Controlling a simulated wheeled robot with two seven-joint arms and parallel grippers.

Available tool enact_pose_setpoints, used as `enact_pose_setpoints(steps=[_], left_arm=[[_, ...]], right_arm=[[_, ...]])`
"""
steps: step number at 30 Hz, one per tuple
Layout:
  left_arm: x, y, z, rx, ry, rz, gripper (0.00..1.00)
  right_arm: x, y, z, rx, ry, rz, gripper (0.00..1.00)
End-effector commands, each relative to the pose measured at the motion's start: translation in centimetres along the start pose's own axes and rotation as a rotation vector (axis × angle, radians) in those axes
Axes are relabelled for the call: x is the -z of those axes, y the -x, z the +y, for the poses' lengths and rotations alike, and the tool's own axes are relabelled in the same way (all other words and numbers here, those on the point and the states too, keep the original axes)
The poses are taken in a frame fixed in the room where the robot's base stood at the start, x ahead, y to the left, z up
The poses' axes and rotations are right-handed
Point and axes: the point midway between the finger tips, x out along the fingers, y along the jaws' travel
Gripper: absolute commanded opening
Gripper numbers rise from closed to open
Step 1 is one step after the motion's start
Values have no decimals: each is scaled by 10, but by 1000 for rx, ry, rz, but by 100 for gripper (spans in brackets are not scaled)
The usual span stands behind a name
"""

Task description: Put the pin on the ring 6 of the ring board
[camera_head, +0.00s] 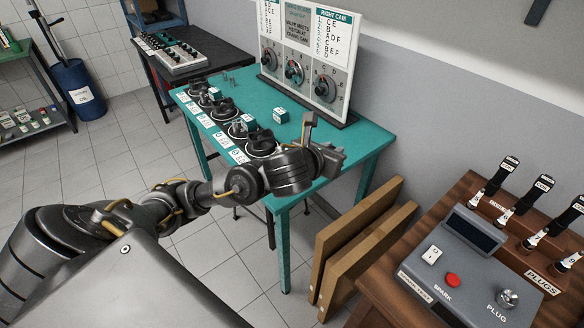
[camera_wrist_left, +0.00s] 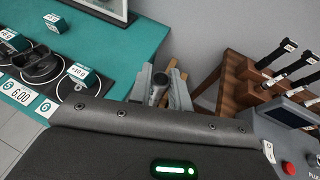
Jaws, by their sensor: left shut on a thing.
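My left gripper (camera_head: 322,150) is held out in front of the right end of the teal table. In the left wrist view, its jaws (camera_wrist_left: 161,92) are shut on a grey, round-ended metal piece that looks like the pin (camera_wrist_left: 157,89). The pin is hard to make out in the head view. A board with a row of small labelled parts (camera_head: 172,54) lies on the dark table at the back left. My right gripper is not in view.
The teal table (camera_head: 350,139) holds black round fixtures (camera_head: 262,144), teal tagged blocks (camera_head: 281,115) and an upright dial panel (camera_head: 306,62). Brown boards (camera_head: 352,250) lean beside a wooden bench with a grey spark plug tester (camera_head: 468,268). Open floor lies at the left.

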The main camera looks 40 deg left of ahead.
Motion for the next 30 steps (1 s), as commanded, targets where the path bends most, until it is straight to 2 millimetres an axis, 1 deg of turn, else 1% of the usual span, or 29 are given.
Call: enact_pose_setpoints(steps=[1, 6, 14, 17, 20, 23, 26, 29, 30], left_arm=[[7, -4, 8, -8, -3, 3, 0], [28, -15, 39, -26, 7, 4, 0], [36, -18, 57, -32, 10, 0, 0], [39, -20, 67, -38, 6, -3, 0], [48, -22, 82, -45, 9, 0, 0], [58, -24, 103, -52, 12, 1, 0], [70, -24, 130, -57, 13, 2, 0], [81, -22, 165, -59, 9, 4, 0], [86, -20, 180, -57, 8, 4, 0]], right_arm=[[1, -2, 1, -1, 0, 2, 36], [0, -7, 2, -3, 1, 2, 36], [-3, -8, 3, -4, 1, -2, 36], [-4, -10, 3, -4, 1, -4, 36], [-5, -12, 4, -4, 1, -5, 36], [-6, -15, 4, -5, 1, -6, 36], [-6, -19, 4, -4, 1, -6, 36], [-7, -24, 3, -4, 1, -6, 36], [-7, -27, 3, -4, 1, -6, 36]])
